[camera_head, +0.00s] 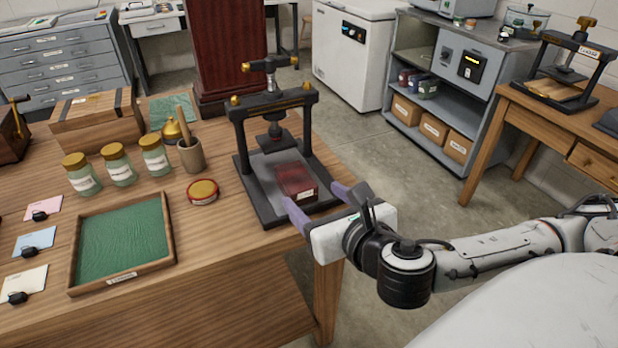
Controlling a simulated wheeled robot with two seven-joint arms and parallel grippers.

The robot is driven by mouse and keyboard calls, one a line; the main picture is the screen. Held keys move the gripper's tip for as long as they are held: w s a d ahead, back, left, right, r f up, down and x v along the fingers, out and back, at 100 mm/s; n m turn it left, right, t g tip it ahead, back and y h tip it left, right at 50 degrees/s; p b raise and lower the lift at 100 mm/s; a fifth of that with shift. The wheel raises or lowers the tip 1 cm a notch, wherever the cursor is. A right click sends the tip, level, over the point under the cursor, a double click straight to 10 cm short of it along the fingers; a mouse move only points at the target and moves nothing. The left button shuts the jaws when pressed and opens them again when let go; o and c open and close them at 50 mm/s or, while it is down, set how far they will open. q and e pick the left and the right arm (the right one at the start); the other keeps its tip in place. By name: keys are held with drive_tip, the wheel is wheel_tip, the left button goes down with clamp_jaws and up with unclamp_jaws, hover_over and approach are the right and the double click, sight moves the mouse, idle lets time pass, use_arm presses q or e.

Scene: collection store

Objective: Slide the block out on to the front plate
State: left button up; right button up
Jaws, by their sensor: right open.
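A dark red block (295,177) with a small pale label lies on the grey base plate (262,187) of a black screw press (273,110) near the table's right edge. The block sits in front of and to the right of the press's screw foot, which is raised above the plate. My right gripper (309,193) is open, with its two purple fingers pointing at the block's near side. One finger is to each side of the block's front. Whether they touch it cannot be told. My left gripper is not in view.
A round red tin (203,191), a mortar with pestle (190,155) and several jars (117,164) stand left of the press. A green-lined tray (123,240) lies at the table's front left. Floor is open to the right.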

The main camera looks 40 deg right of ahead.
drive_tip(key=shift+p+v, duration=0.6)
drive_tip(key=shift+v, duration=0.2)
drive_tip(key=shift+a+f, duration=0.1)
drive_tip(key=s+a+f+m+g+y, duration=0.25)
drive_tip(key=s+f+m+g, duration=0.45)
drive_tip(key=m, duration=0.9)
drive_tip(key=s+a+f+m+g+y, duration=0.1)
drive_tip(key=s+a+f+m+g, duration=0.25)
drive_tip(key=s+f+m, duration=0.95)
drive_tip(key=w+a+f+m+t+y, duration=0.2)
drive_tip(key=w+a+f+t, duration=0.3)
drive_tip(key=f, duration=0.4)
drive_tip(key=shift+w+a+f+m, duration=0.2)
drive_tip(key=shift+w+a+m, duration=0.25)
drive_tip(key=shift+w, duration=0.6)
